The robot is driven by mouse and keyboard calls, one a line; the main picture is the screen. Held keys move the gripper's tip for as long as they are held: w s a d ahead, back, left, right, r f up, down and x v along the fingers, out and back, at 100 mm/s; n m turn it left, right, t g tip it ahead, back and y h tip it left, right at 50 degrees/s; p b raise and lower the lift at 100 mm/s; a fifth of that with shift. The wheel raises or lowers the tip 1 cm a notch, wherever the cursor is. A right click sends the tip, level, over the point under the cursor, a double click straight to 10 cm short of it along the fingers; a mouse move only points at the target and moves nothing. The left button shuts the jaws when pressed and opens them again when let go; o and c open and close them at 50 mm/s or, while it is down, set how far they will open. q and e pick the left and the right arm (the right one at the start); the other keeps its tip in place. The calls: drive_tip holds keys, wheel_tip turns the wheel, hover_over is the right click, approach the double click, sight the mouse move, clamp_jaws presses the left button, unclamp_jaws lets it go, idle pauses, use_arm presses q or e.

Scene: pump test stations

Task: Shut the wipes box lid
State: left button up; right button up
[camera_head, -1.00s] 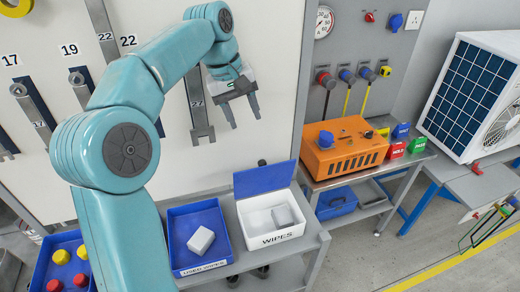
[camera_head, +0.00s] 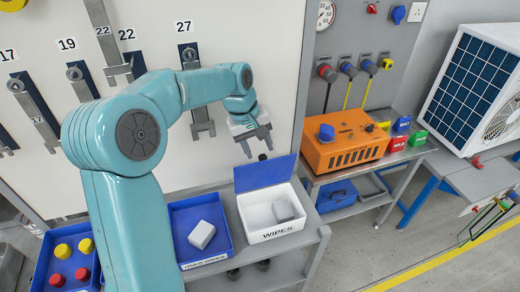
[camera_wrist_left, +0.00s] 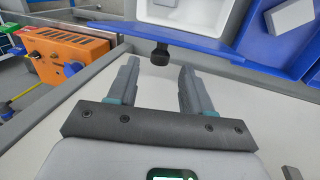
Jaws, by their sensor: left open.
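The wipes box (camera_head: 275,233) is a white bin marked WIPES on a grey bench, with a grey block inside. Its blue lid (camera_head: 264,175) stands open, tilted up at the back. In the left wrist view the lid (camera_wrist_left: 180,39) shows edge-on, with the white box (camera_wrist_left: 190,14) beyond it. A black knob (camera_wrist_left: 160,54) shows near the lid's edge there. My left gripper (camera_head: 258,150) is open and empty, just behind and above the lid, pointing down. In the left wrist view its fingers (camera_wrist_left: 158,85) are apart with nothing between them. My right gripper is not in view.
A blue tray (camera_head: 226,228) with a white block (camera_head: 201,235) stands left of the box. An orange pump unit (camera_head: 345,140) stands on the bench to the right. Wrenches hang on the white panel (camera_head: 260,60) behind my left arm.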

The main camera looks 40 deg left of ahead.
use_arm(q)
drive_tip(key=shift+x, duration=1.15)
drive_tip(key=shift+f, duration=0.1)
clamp_jaws()
drive_tip(key=s+d+f+t+y+b, duration=0.2)
drive_tip(key=d+f+y+b, duration=0.1)
drive_tip(key=b, duration=1.1)
drive_tip(key=s+d+f+m+t+y+b, duration=0.1)
drive_tip(key=d+y+b, duration=0.4)
drive_tip(key=b, duration=0.9)
drive_tip(key=s+d+f+m+t+y+b, duration=0.1)
drive_tip(key=s+d+f+t+y+b, duration=0.2)
drive_tip(key=b, duration=1)
drive_tip(key=shift+s+d+f+t+y+b, duration=0.2)
drive_tip(key=shift+d+f+t+y, duration=0.25)
drive_tip(key=shift+f, duration=0.35)
drive_tip(key=shift+s+d+f+t+y+b, duration=0.15)
drive_tip(key=shift+d+f+t+b, duration=0.1)
drive_tip(key=shift+d+f, duration=0.4)
drive_tip(key=shift+f+b, duration=0.45)
drive_tip(key=shift+b, duration=0.3)
